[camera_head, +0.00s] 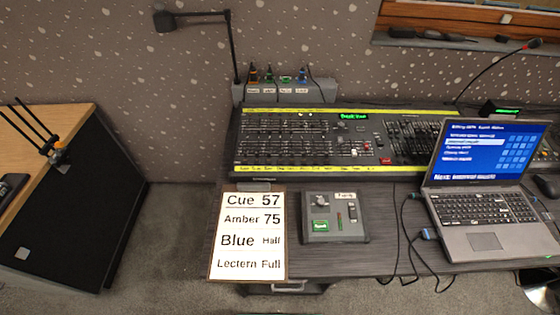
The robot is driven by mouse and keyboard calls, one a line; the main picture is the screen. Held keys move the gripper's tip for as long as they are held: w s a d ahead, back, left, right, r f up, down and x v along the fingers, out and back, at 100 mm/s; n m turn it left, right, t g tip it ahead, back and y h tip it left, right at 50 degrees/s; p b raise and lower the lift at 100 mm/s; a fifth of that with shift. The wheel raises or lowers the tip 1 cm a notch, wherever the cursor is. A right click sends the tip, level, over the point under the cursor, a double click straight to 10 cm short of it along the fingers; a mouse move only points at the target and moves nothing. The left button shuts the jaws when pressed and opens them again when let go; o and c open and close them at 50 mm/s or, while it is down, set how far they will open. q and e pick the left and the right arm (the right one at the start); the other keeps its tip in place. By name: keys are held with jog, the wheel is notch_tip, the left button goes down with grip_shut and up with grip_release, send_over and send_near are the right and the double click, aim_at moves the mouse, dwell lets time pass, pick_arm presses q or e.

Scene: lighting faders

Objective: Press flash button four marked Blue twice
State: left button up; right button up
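The lighting desk (330,140) is a wide black console with many faders and a yellow label strip (300,168) along its front edge. The strip carries small handwritten names, too small to read here. Flash button four marked Blue cannot be told apart from the other small controls at this size. A white cue card (247,262) in front of the desk reads Cue 57, Amber 75, Blue Half, Lectern Full. Neither of my grippers shows in the head view, and nothing covers the front of the desk.
A small grey control box (334,229) sits right of the card. An open laptop (487,190) stands at the right, with cables (408,250) beside it. A desk lamp (232,45) rises behind the desk. A black-sided wooden cabinet (80,200) stands at the left.

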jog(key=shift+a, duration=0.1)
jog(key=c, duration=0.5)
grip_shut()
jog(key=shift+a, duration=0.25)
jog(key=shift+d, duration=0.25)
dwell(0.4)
